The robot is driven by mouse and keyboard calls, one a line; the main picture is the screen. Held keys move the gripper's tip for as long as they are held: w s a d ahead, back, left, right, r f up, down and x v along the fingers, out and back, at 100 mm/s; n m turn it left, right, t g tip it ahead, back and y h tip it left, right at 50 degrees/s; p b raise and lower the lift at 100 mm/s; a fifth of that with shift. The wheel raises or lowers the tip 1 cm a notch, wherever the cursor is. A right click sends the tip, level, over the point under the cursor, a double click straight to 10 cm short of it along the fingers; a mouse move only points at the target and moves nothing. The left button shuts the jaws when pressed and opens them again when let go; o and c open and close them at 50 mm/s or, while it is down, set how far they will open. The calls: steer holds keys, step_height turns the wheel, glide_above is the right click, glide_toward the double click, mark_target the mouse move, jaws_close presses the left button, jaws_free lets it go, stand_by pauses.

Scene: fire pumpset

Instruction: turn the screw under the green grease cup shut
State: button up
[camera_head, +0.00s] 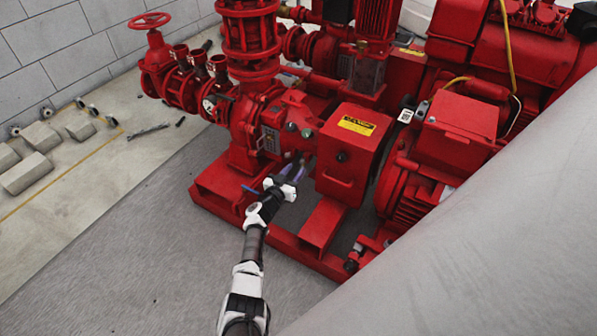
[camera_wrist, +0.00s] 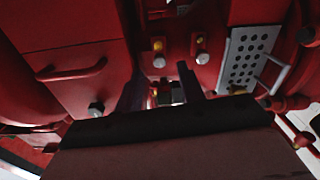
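My gripper (camera_head: 291,174) is at the end of the white and black arm, in front of the red pump's bearing housing. In the wrist view its two dark fingers (camera_wrist: 162,88) stand apart. A small dark fitting with brass and pale parts (camera_wrist: 168,94) shows between them; I cannot tell if they touch it. Two small round cups show on the housing in the head view, one greenish (camera_head: 307,133) and one greyer (camera_head: 291,127). In the wrist view two grey rounded caps with brass parts (camera_wrist: 158,61) (camera_wrist: 202,58) sit beyond the fingertips. Which screw belongs to the green cup is unclear.
A red box guard with a yellow label (camera_head: 356,126) stands just right of my gripper. A perforated grey plate (camera_wrist: 248,56) is at the right in the wrist view. The red base frame (camera_head: 322,222) runs below. The grey floor (camera_head: 140,240) at left is clear.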

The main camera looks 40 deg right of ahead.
mark_target(301, 163)
steer(key=shift+b+x, duration=1.1)
steer(key=shift+x, duration=0.6)
jaws_close()
